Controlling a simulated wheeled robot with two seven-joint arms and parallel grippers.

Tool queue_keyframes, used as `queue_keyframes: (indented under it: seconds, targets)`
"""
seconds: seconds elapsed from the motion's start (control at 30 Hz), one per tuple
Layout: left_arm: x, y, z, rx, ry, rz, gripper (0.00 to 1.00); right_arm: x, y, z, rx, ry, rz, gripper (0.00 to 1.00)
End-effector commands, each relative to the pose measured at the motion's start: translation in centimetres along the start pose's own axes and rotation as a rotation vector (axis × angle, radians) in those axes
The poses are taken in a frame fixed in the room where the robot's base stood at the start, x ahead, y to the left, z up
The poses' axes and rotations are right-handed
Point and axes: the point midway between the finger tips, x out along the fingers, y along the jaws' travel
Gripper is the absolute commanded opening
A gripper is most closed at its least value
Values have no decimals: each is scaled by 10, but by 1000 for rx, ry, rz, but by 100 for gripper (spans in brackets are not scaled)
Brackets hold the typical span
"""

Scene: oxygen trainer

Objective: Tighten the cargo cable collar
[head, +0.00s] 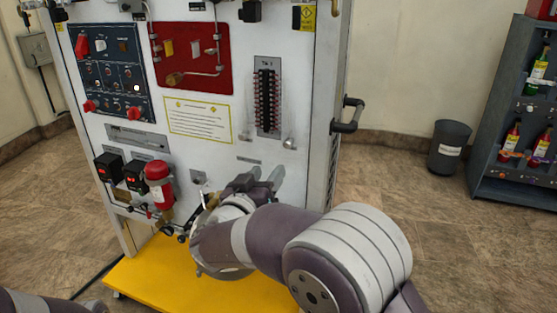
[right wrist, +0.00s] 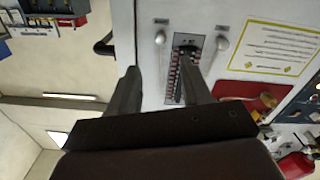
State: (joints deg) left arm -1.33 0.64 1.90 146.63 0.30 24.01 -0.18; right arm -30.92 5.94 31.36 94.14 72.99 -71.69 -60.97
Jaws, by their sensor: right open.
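My right gripper (head: 260,178) is in front of the lower middle of the white trainer panel (head: 225,150). In the right wrist view the same gripper (right wrist: 158,68) has its two dark fingers spread apart, with nothing between them. I cannot make out the cargo cable collar for certain. A small plate with a fitting (head: 198,178) and a brass-coloured part (head: 212,201) show just left of the gripper. My right arm and hand hide the panel's lower right. My left gripper is out of view; only a bit of my left arm shows at the bottom left.
A yellow base (head: 150,282) lies below. A dark pipe handle (head: 348,118) juts from the right side. A bin (head: 449,147) and bottle rack (head: 515,120) stand farther right.

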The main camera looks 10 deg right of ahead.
Motion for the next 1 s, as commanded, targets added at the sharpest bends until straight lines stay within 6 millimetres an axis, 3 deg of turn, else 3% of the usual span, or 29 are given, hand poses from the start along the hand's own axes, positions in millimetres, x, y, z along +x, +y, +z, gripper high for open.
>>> queue_keyframes:
  seconds: [0.4,0.6,0.83,0.87,1.0]
  targets:
    - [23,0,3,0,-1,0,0,98,0,3,2,0,0,48]
    - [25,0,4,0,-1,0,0,117,-1,1,1,1,-4,48]
    - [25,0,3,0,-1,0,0,118,-1,0,2,1,-4,48]
    - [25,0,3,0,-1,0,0,118,-1,0,2,1,-4,45]
    - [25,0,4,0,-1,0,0,118,-1,0,2,1,-4,0]
